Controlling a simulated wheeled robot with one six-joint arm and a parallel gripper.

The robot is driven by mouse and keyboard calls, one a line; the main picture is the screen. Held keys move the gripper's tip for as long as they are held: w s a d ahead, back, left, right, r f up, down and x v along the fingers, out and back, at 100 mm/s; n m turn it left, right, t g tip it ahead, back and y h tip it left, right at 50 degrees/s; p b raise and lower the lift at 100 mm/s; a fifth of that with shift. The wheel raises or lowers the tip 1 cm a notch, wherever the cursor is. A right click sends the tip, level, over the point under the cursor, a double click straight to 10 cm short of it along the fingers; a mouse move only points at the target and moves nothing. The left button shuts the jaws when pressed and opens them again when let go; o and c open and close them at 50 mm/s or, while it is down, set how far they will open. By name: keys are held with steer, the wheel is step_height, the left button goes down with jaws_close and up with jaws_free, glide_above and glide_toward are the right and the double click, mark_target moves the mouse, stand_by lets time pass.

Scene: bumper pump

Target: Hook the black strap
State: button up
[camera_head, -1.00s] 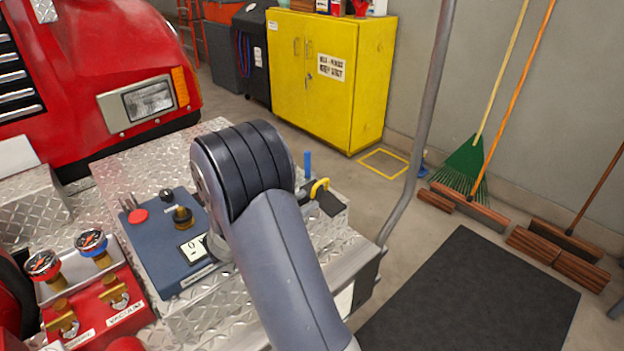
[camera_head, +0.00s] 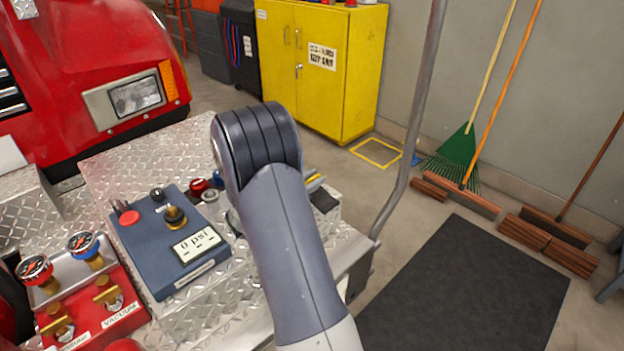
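My arm covers the middle of the bumper, and its end with my gripper is hidden behind the arm's own dark-banded joint. A small black piece (camera_head: 325,200) with a bit of yellow beside it shows just right of the arm, on the bumper deck. I cannot tell whether it is part of the black strap. No other strap can be made out. The silver diamond-plate bumper (camera_head: 140,160) carries a blue control box (camera_head: 165,235) with a red button, a knob and a display reading 0 psi.
Red and silver knobs (camera_head: 203,189) stand between box and arm. A red panel with gauges and brass valves (camera_head: 95,305) is at lower left. A grey pole (camera_head: 410,130) rises at right. A yellow cabinet (camera_head: 325,75), a rake and brooms stand behind. The dark mat (camera_head: 470,300) is clear.

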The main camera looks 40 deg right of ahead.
jaws_close()
steer(key=shift+s+f, duration=0.1)
stand_by(0.3)
